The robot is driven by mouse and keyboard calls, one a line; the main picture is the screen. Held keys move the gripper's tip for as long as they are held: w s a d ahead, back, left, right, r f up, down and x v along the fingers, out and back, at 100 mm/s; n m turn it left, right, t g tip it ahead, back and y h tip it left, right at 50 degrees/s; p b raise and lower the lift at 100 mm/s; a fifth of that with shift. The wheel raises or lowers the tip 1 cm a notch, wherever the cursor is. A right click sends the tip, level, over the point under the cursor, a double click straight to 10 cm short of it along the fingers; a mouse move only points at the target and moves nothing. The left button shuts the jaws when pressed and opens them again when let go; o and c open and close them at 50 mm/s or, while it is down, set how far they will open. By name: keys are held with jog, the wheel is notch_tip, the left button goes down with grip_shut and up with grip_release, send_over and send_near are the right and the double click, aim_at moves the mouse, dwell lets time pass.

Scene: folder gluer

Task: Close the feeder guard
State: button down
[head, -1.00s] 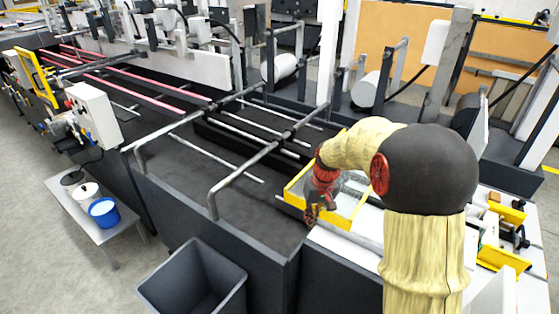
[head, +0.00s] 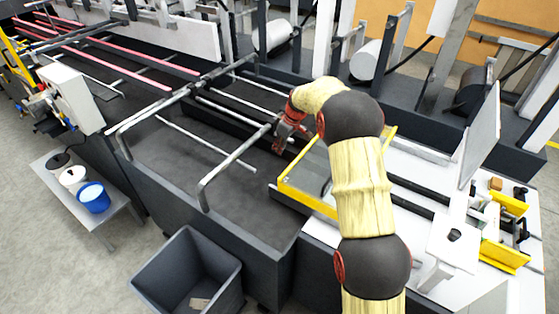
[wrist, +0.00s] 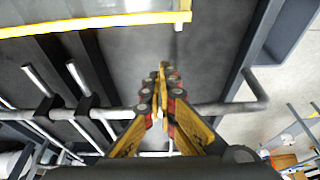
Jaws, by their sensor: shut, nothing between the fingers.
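The feeder guard is a clear panel in a yellow frame (head: 303,197), in the middle of the head view at the feeder's left end. It lies low over the machine; its exact tilt is hard to tell, and my arm covers its right part. Its yellow edge (wrist: 95,23) runs across the top of the wrist view. My gripper (head: 279,150) is shut and empty, just left of the frame, near the grey tube rail. In the wrist view the closed fingertips (wrist: 162,68) point at the dark bed, apart from the yellow edge.
A bent grey tube rail (head: 238,155) stands over the dark bed, and it crosses below the fingers in the wrist view (wrist: 235,108). A grey bin (head: 190,270) stands in front. A side table with a blue bucket (head: 93,197) is at left.

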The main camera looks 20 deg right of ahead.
notch_tip(320, 180, down, 9)
jog(key=shift+s+d, duration=0.25)
jog(key=shift+s, duration=0.1)
dwell(0.3)
jog(key=shift+f, duration=0.1)
jog(key=s+d+b, duration=0.4)
jog(key=s+d, duration=0.2)
jog(key=s, duration=0.2)
jog(key=s+d+b, duration=0.4)
jog(key=s+d, duration=0.2)
jog(key=s, duration=0.2)
jog(key=s+d+b, duration=0.4)
jog(key=s+d, duration=0.3)
jog(key=s, duration=0.1)
jog(key=shift+s, duration=0.1)
